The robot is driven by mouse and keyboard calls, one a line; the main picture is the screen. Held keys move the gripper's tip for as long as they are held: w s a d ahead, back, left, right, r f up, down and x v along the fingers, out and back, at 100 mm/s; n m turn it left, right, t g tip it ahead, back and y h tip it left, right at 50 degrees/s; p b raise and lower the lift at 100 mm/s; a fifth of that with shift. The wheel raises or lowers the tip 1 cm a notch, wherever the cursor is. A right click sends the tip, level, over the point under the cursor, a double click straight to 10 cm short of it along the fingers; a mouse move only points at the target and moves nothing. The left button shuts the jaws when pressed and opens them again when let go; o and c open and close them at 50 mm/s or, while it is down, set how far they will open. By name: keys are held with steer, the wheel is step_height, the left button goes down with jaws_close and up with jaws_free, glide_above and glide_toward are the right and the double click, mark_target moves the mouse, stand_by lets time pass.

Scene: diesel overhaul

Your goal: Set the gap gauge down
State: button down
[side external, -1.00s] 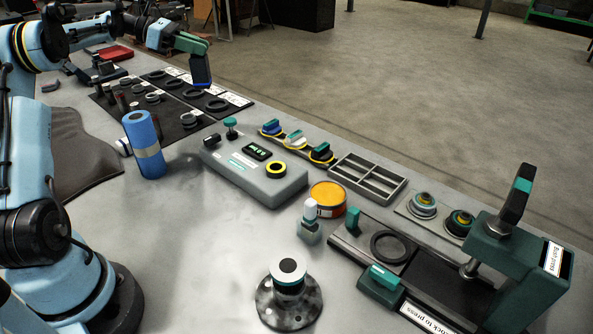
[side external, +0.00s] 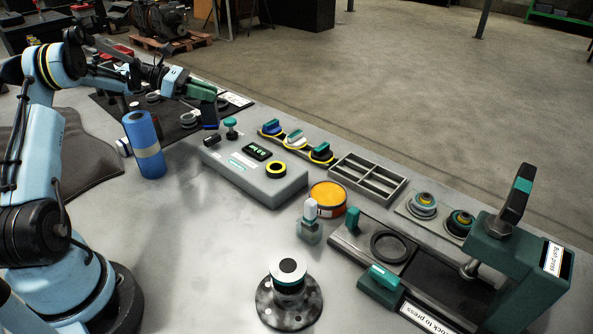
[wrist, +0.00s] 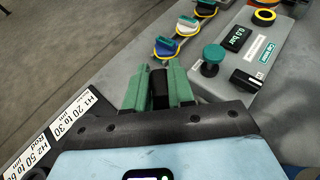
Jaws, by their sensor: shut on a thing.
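From these views I cannot tell whether the gauge touches anything below.
A grey control box (side external: 250,180) with a green knob (side external: 231,128) stands close on the right. Yellow-ringed blue (side external: 271,127), white and black pieces stand behind it. A blue cylinder (side external: 144,145) stands in front of the dark mat.

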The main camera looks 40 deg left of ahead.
mark_target(208, 102)
steer(key=shift+f, duration=1.45)
steer(key=shift+f, duration=0.15)
steer(key=c, duration=1)
jaws_free()
steer(key=shift+o, duration=0.2)
